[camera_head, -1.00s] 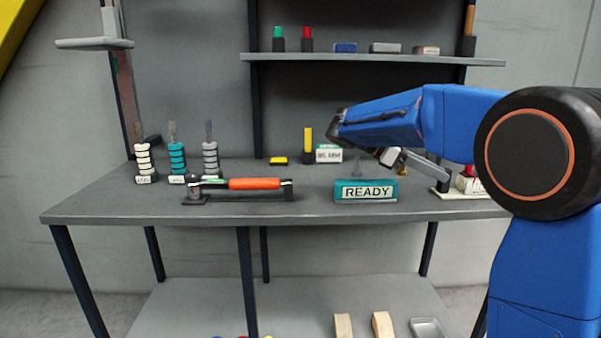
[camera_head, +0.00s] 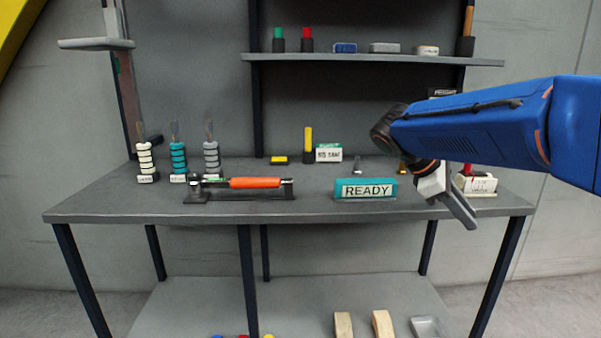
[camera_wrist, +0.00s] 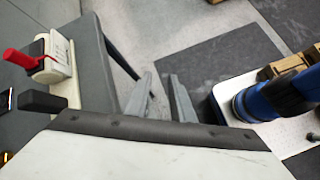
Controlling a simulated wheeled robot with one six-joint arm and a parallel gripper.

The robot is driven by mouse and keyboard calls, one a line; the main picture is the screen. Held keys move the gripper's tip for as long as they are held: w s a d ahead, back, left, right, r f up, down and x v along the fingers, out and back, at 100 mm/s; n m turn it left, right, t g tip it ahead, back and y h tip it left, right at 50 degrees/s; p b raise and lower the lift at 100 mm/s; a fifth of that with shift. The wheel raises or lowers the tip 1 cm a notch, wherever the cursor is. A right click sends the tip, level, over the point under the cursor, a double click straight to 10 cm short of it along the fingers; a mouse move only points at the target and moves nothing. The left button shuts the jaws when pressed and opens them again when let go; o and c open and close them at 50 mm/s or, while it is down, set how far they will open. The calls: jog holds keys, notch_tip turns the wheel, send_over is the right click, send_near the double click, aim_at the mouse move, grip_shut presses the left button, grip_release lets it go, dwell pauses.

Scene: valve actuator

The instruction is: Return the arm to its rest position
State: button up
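In the head view my blue arm (camera_head: 480,125) reaches in from the right edge, with the forearm roughly level. My gripper (camera_head: 468,218) hangs below the dark wrist joint, angled down to the right, in front of the bench's right part. In the wrist view my gripper (camera_wrist: 160,92) shows two grey fingers apart, with only floor visible between them. It holds nothing.
The grey bench (camera_head: 120,205) carries a READY sign (camera_head: 368,190), an orange-handled tool (camera_head: 254,183) and several ring stacks. Floor is clear below the fingers.

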jog(key=s+a+f+m+t+y, duration=0.2)
jog(key=s+f+m+y, duration=0.1)
jog(key=s, duration=0.4)
jog(key=s+a+f+m+t+y, duration=0.2)
jog(key=s+a+f+m+y, duration=0.1)
jog(key=s+f+m, duration=0.2)
jog(key=s+a+f+m+t+y, duration=0.2)
jog(key=s+a+f+m, duration=0.1)
jog(key=s+f, duration=0.5)
jog(key=shift+s+a+f+m+y, duration=0.15)
jog(key=shift+s+f+m+y, duration=0.05)
jog(key=shift+s+m+y, duration=0.25)
